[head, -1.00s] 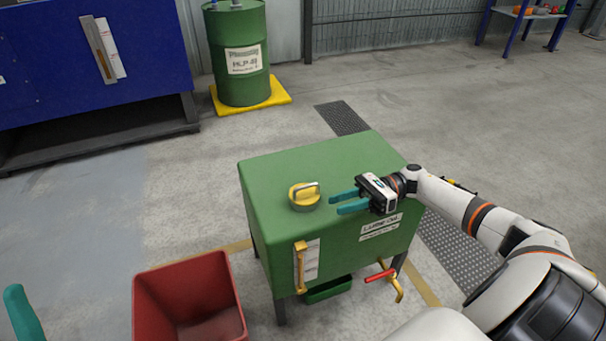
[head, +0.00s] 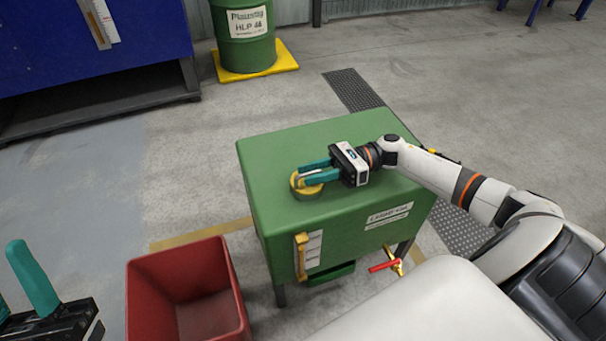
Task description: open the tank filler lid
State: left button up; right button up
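The green tank (head: 275,155) stands in the middle of the head view. Its round yellow filler lid (head: 307,192) sits flat on the top, near the left side, and looks closed. My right gripper (head: 304,175) reaches in from the right, low over the tank top. Its two teal fingers are apart, with their tips over the lid at its raised handle. The fingers hide most of the handle, and I cannot tell whether they touch it. My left gripper (head: 15,285) is at the lower left, partly cut off, its fingers wide apart and empty, away from the tank.
A red open bin (head: 190,257) stands on the floor left of the tank. The tank front carries a yellow-framed gauge (head: 302,257) and a red-handled tap (head: 384,266). A green drum (head: 243,42) on a yellow base and a blue cabinet (head: 90,50) stand behind. The tank top's right part lies under my arm.

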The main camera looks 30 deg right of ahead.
jog(key=shift+x, duration=1.35)
grip_shut()
